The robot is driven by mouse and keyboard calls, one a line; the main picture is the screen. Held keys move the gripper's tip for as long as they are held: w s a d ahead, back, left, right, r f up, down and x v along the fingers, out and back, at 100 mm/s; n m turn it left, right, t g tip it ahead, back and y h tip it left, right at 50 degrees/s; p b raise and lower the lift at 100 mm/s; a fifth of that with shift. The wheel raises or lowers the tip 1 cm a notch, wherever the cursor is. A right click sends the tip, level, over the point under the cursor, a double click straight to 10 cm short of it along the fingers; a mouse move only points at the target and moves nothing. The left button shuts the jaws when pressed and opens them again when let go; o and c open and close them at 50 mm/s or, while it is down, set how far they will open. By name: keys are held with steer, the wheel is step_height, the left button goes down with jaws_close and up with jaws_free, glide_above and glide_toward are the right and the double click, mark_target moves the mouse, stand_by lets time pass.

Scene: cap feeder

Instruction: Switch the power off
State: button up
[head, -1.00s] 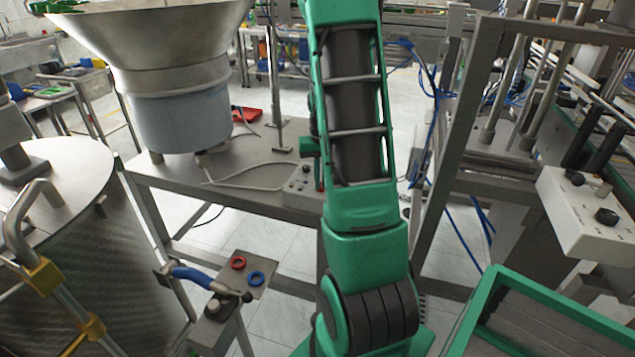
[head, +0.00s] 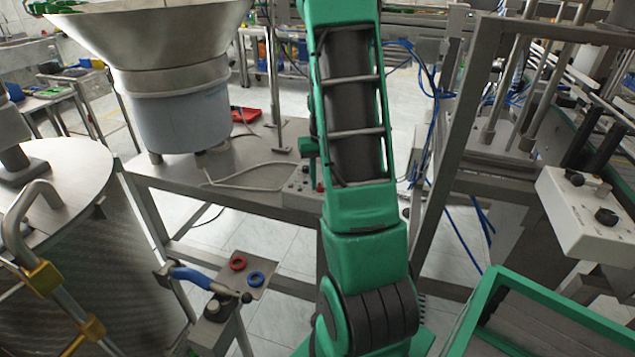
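A small grey control box (head: 299,188) with small knobs sits at the front edge of the steel feeder table, partly hidden behind my green arm. A red spot beside the arm may be a button on it. A white control box (head: 582,213) with dark knobs is mounted at the right. I cannot tell which control is the power switch or how it is set. My arm rises through the middle of the view. My gripper is not visible, so its place relative to the controls is hidden.
A large feeder bowl (head: 180,110) stands on the steel table (head: 235,180). A stand with red and blue rings (head: 245,272) is at lower center left. A metal drum (head: 75,190) fills the left. A green-edged frame (head: 560,300) is at lower right.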

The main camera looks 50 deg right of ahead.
steer(key=shift+r, duration=0.1)
step_height(320, 180, up, 10)
steer(key=shift+r, duration=0.25)
stand_by(0.4)
stand_by(0.4)
steer(key=s+a+r, duration=0.1)
steer(key=s+a, duration=0.9)
steer(key=a, duration=0.1)
steer(key=s+a+r+n, duration=0.1)
steer(key=s+a+r, duration=0.1)
steer(key=s+a, duration=0.9)
steer(key=shift+r, duration=0.25)
